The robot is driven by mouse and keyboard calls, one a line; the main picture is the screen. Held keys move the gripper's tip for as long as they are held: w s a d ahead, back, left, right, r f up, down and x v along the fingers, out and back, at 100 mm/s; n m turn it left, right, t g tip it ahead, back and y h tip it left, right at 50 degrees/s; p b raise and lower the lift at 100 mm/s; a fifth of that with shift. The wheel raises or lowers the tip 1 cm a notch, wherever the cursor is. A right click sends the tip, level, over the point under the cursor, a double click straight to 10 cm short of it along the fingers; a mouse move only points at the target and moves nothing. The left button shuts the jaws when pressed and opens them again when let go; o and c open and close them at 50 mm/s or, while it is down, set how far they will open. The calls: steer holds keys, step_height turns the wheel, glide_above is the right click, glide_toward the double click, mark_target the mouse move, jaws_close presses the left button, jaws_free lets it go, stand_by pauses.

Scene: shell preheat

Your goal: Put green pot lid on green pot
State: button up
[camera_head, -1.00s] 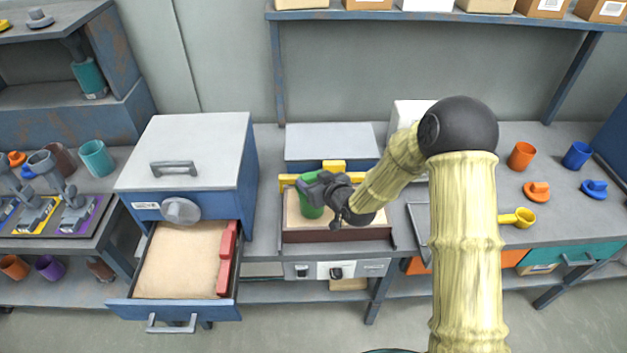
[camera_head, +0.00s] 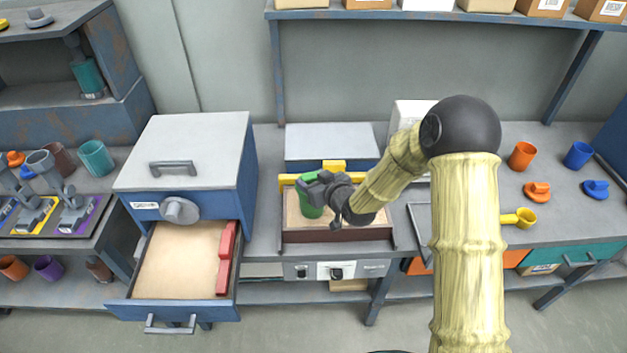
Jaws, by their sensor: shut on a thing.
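A green pot (camera_head: 310,210) stands in the sand-filled tray with a dark red-brown front at the middle of the bench. The green lid (camera_head: 309,177) shows at the top of the pot, at my gripper. My gripper (camera_head: 316,188) reaches in from the right, shut on the green lid, right over the pot. The gripper hides part of the lid and the pot's rim, so I cannot tell whether the lid is fully seated.
The blue cabinet (camera_head: 195,150) at left has an open sand drawer (camera_head: 180,262) jutting forward. A shelf with boxes hangs above.

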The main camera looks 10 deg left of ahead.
steer(key=shift+f+b, duration=0.55)
stand_by(0.4)
steer(key=o, duration=0.7)
steer(key=v, duration=1.1)
steer(key=shift+p, duration=0.4)
stand_by(0.8)
steer(key=s+d+r+m+g+h+p, duration=0.1)
steer(key=s+d+r+m+g+h, duration=0.25)
steer(key=d, duration=0.65)
steer(key=s+d+r+m+g+h+p, duration=0.1)
steer(key=s+d+m+h+p, duration=0.15)
steer(key=s+d+h, duration=0.55)
steer(key=s+d+r+m, duration=0.1)
steer(key=d, duration=0.1)
steer(key=s+d+m+g+y, duration=0.1)
steer(key=s+d, duration=0.1)
steer(key=s+d+r+m+g+y, duration=0.1)
steer(key=shift+s+d+r+g, duration=0.2)
steer(key=shift+d+r+g, duration=0.1)
steer(key=shift+d, duration=0.1)
